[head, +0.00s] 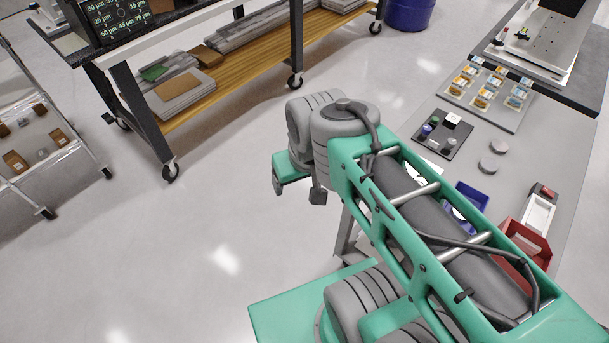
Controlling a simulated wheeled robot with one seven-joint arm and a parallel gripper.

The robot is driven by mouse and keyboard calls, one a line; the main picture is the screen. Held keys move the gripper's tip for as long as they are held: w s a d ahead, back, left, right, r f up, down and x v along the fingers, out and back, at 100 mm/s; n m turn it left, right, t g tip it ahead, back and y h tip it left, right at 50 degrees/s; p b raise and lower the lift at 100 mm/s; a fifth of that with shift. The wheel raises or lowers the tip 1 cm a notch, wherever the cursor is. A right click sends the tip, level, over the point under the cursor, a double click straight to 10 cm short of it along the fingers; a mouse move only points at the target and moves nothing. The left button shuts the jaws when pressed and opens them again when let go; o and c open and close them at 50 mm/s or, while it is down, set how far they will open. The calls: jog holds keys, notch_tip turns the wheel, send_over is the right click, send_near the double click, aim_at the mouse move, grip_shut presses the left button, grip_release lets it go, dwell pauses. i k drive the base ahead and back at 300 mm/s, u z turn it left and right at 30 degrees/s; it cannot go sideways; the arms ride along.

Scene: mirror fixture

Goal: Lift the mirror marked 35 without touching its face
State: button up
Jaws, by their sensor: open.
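My gripper (298,191) hangs at the end of my green arm, with its two dark fingers apart and nothing between them. It is over the open floor, left of the grey bench (560,152). On the bench is a dark tray (457,150) with several small round pieces and a white label. No marking 35 is readable on anything, so I cannot tell which piece is the mirror. My arm hides part of the bench.
A light board (518,119) with several small coloured packs and a metal plate fixture (536,50) are farther back. Blue bins (472,194) and a red bin (523,240) are beside my arm. A wheeled table (205,45) stands back left; the floor between is clear.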

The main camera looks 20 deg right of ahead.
aim_at(486, 165)
jog(key=z, duration=1.05)
jog(key=k, duration=1.35)
jog(key=u, duration=1.05)
jog(key=i, duration=1.75)
jog(key=z, duration=0.25)
jog(key=i, duration=1.4)
jog(key=z, duration=0.7)
jog(key=i, duration=0.8)
jog(key=z, duration=1.65)
jog(key=i, duration=0.85)
jog(key=z, duration=0.8)
